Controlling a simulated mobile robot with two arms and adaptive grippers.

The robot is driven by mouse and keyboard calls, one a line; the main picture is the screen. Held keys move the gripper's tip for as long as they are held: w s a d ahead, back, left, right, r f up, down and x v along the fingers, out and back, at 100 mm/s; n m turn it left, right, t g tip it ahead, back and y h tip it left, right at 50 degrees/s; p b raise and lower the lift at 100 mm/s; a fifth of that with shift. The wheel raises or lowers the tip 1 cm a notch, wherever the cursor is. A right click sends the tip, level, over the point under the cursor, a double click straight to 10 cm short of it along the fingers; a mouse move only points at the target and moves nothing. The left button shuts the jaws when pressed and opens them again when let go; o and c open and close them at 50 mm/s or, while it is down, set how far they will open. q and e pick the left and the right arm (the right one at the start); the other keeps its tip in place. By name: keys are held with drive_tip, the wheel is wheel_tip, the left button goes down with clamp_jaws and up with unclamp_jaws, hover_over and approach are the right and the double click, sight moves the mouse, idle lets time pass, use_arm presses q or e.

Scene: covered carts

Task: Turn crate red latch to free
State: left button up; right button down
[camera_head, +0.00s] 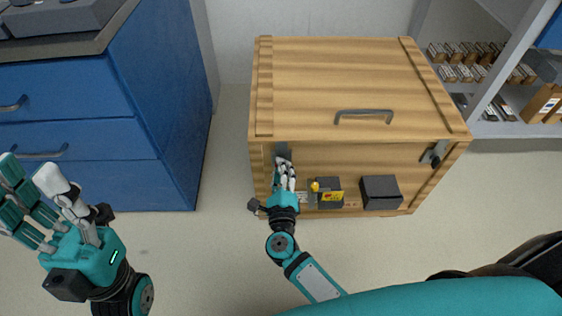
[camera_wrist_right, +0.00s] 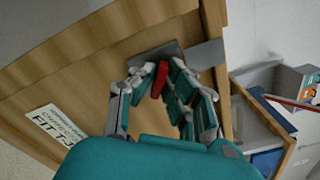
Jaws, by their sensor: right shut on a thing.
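The wooden crate (camera_head: 330,85) stands on the floor in the middle of the head view, its lid closed. The red latch (camera_wrist_right: 160,79) shows in the right wrist view, between the fingers and in front of a grey plate (camera_wrist_right: 153,54) on the crate's front. My right gripper (camera_head: 284,172) is at the left part of the crate's front, and in the right wrist view (camera_wrist_right: 163,85) its fingers are shut on the red latch. In the head view the fingers hide the latch. My left gripper (camera_head: 45,195) is at the far left, fingers spread, empty and away from the crate.
A yellow-marked dark box (camera_head: 328,190) and a black box (camera_head: 380,192) are at the crate's lower front. A black latch (camera_head: 435,155) is at the front right. Blue drawers (camera_head: 160,100) stand left, shelves (camera_head: 490,128) right. Floor in front is clear.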

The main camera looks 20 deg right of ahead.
use_arm(q)
drive_tip(key=w+d+f+g+y+p, duration=0.1)
drive_tip(key=w+f+g, duration=0.1)
drive_tip(key=w+g, duration=0.25)
drive_tip(key=w+d+f+g+y+p, duration=0.1)
drive_tip(key=w+f+g, duration=0.2)
drive_tip(key=w, duration=0.3)
drive_tip(key=w+f+g+y+p, duration=0.2)
drive_tip(key=f+g, duration=0.4)
drive_tip(key=f, duration=0.3)
drive_tip(key=shift+w+a+f, duration=0.15)
drive_tip(key=shift+w+a, duration=0.05)
drive_tip(key=shift+w, duration=0.55)
use_arm(e)
drive_tip(key=shift+a+f+n, duration=0.1)
drive_tip(key=shift+n, duration=3.2)
drive_tip(key=c, duration=1.4)
unclamp_jaws()
drive_tip(key=v, duration=1.2)
